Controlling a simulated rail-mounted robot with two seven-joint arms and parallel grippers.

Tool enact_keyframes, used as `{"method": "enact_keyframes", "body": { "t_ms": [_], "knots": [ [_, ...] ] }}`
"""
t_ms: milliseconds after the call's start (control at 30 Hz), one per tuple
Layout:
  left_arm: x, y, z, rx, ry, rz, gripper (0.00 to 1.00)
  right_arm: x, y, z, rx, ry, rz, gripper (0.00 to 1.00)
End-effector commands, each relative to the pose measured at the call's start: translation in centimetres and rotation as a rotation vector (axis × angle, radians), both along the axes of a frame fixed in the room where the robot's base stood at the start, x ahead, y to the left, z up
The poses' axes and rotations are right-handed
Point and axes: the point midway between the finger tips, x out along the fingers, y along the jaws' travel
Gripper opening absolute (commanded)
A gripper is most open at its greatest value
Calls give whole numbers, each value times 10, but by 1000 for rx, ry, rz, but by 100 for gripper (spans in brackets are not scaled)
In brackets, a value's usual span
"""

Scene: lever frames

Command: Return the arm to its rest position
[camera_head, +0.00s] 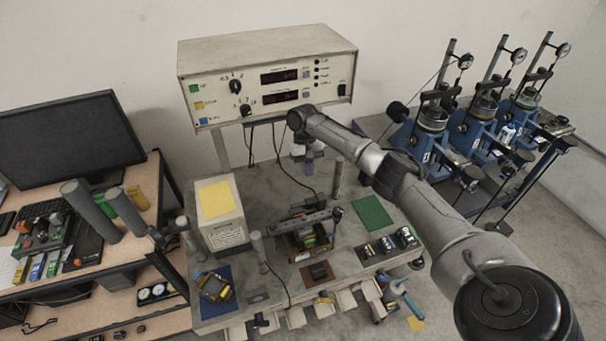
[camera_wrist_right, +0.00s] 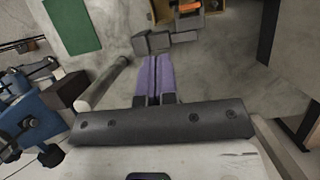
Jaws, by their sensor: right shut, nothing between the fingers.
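My right arm (camera_head: 400,180) comes in from the lower right of the head view and reaches over the grey bench. My right gripper (camera_head: 309,168) is above the back of the bench, below the front of the instrument box. Its purple fingers also show in the wrist view (camera_wrist_right: 153,80), closed together with nothing between them. The gripper is apart from the lever device (camera_head: 305,228), which stands nearer the front of the bench. My left gripper is not in view.
An instrument box (camera_head: 270,75) stands raised behind the bench. A grey post (camera_head: 338,178) rises close to the right gripper. A green mat (camera_head: 372,213) lies to the right, and blue lever frames (camera_head: 425,140) stand farther right. A monitor (camera_head: 65,140) is at left.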

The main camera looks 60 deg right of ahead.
Motion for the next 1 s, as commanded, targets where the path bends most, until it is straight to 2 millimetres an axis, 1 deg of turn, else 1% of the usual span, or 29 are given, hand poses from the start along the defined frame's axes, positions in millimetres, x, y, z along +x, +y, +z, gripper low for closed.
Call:
{"method": "enact_keyframes", "body": {
  "t_ms": [167,400,567,600,667,767,867,967,1000],
  "knots": [
    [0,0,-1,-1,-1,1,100,1,-1,5,1,1,0,0],
    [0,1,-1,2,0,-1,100,1,-1,5,4,-2,12,0],
    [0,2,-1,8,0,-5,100,6,-5,3,9,-58,108,0],
    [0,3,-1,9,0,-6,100,8,-11,1,-26,-78,144,0],
    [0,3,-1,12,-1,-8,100,15,-16,4,-93,-112,219,0],
    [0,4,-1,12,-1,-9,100,35,-14,20,-233,-190,375,0],
    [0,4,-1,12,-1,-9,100,55,-6,46,-371,-279,518,0],
    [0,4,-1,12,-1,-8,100,81,20,79,-508,-396,667,0],
    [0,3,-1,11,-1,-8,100,93,36,94,-565,-455,728,0]
  ]
}}
